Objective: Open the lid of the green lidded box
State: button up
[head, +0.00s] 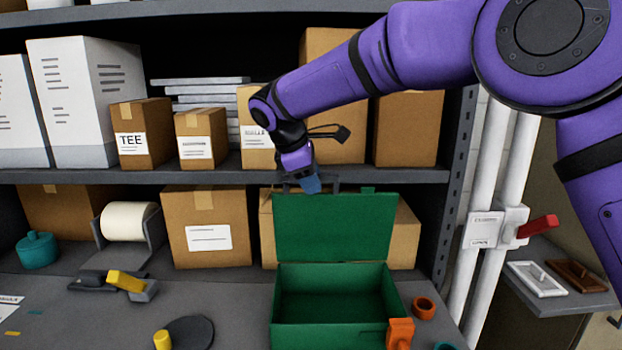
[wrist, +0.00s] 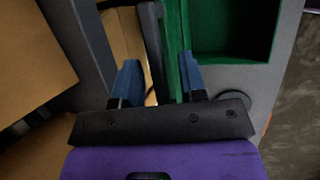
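The green lidded box (head: 330,338) stands on the workbench with its lid (head: 333,228) raised about upright at the back. The inside of the box shows and looks empty. My gripper (head: 312,187) is at the top edge of the lid, left of its middle, pointing down. In the wrist view my gripper (wrist: 158,80) has its two blue fingers apart, with nothing clamped between them. The green lid (wrist: 174,40) lies close by the right finger; whether they touch I cannot tell. The box (wrist: 268,45) shows beyond it at the right.
A shelf (head: 210,175) with cardboard boxes runs just behind my gripper. An orange clamp-like piece (head: 400,333) is at the box's front right, and an orange ring (head: 423,308) lies beside it. A paper roll (head: 128,222) and yellow-handled tool (head: 126,281) are at left.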

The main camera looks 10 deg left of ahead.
jog(key=v, duration=1)
jog(key=shift+r, duration=0.35)
jog(key=shift+s, duration=0.1)
jog(key=s+d+r+m+y, duration=0.1)
jog(key=s+d+r+m, duration=0.15)
jog(key=d, duration=0.85)
jog(key=s+d+r+m, duration=0.1)
jog(key=s+d+m, duration=0.25)
jog(key=d, duration=0.75)
jog(key=s+d+r+m+y, duration=0.1)
jog(key=s+d+r+m, duration=0.15)
jog(key=d, duration=0.75)
jog(key=s+d+f+m+y, duration=0.1)
jog(key=s+d+f+m, duration=0.4)
jog(key=s+d, duration=0.3)
jog(key=s+d+f+m+t, duration=0.1)
jog(key=s+d+f+m, duration=0.5)
jog(key=s, duration=0.6)
jog(key=shift+s+d+f+y, duration=0.2)
jog(key=shift+d+f+y, duration=0.35)
jog(key=shift+d, duration=0.7)
